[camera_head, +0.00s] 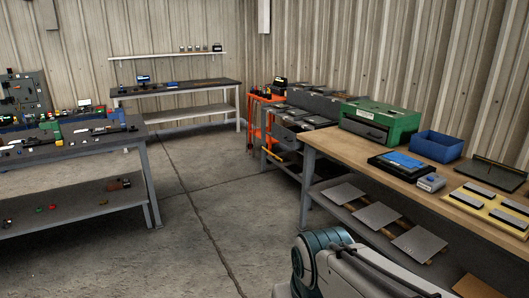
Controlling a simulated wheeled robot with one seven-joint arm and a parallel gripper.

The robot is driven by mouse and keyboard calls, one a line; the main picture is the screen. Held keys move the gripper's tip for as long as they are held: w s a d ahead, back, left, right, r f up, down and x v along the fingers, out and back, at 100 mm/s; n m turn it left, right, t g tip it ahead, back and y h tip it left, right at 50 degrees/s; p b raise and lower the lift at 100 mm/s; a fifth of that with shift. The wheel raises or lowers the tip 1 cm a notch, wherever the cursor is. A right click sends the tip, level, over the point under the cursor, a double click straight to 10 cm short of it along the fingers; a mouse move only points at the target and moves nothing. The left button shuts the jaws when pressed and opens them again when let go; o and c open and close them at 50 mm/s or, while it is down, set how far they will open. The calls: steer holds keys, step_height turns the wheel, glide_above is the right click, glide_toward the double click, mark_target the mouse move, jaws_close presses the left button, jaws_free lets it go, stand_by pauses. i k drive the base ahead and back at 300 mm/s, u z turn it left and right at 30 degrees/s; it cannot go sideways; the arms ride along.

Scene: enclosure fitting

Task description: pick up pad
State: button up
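On the wooden workbench (448,192) at the right, a flat bright blue piece (403,159) lies on a black flat case or tray (388,168); it looks like a pad, but I cannot be sure. Several flat grey pieces (483,191) lie on a yellow board (470,205) nearer the right edge, and these could also be pads. Part of my arm shows at the bottom, in front of the bench. My gripper is not in view, so its relation to these things cannot be seen.
A green case (380,122), a blue bin (437,146), a small grey box with a blue button (431,183) and a dark plate (491,174) share the bench. Grey panels (376,217) lie on its lower shelf. The concrete floor (185,210) between the tables is clear.

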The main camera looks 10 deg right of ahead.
mark_target(514, 222)
steer(key=z, duration=0.45)
steer(key=i, duration=1.55)
steer(key=z, duration=1.65)
steer(key=i, duration=0.85)
steer(key=z, duration=1.15)
steer(key=i, duration=0.7)
steer(key=z, duration=0.3)
